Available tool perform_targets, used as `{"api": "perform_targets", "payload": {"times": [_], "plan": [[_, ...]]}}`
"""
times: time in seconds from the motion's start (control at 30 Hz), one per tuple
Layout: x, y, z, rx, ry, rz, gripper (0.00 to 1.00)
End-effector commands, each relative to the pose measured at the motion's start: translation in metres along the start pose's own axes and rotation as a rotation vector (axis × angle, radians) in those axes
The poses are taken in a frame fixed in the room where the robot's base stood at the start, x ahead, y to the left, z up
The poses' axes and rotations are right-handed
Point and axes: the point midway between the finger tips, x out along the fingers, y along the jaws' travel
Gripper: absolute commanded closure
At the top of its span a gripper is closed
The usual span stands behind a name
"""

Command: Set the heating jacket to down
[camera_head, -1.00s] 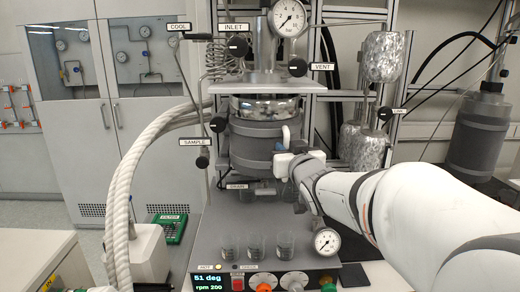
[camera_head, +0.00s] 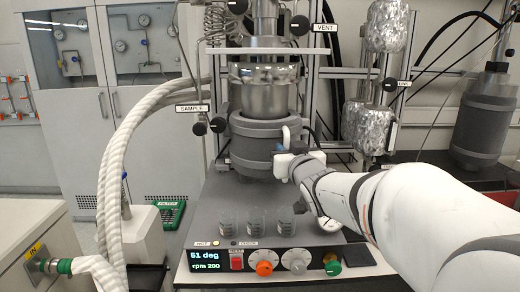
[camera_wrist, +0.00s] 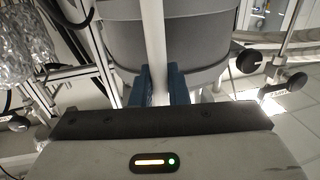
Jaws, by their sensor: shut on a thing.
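The heating jacket (camera_head: 254,142) is a dark grey banded cylinder around the lower end of the steel reactor vessel (camera_head: 264,95). Much of the vessel's shiny wall shows bare above it. The jacket's lower end is just above the grey base plate; I cannot tell if they touch. My gripper (camera_head: 285,147) is at the jacket's right side. In the wrist view my gripper's blue fingers (camera_wrist: 161,84) are shut on a white upright handle (camera_wrist: 155,35), in front of the jacket (camera_wrist: 200,48).
Several small glass beakers (camera_head: 255,222) stand on the base plate's front (camera_head: 205,200). The control panel below shows 51 deg (camera_head: 204,255). White hoses (camera_head: 118,165) run at the left. Foil-wrapped vessels (camera_head: 372,127) and a SAMPLE valve (camera_head: 217,125) flank the reactor.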

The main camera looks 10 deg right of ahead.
Motion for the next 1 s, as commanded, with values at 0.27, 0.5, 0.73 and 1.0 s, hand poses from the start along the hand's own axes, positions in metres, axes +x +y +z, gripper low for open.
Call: {"api": "perform_targets", "payload": {"times": [0.27, 0.5, 0.73, 1.0], "plan": [[0.000, 0.000, 0.059, 0.000, -0.007, 0.000, 1.00], [0.000, 0.000, 0.069, 0.000, -0.008, 0.000, 1.00], [0.000, 0.000, 0.070, 0.001, -0.014, 0.000, 1.00], [0.000, 0.000, 0.068, 0.000, -0.009, 0.000, 0.69]]}}
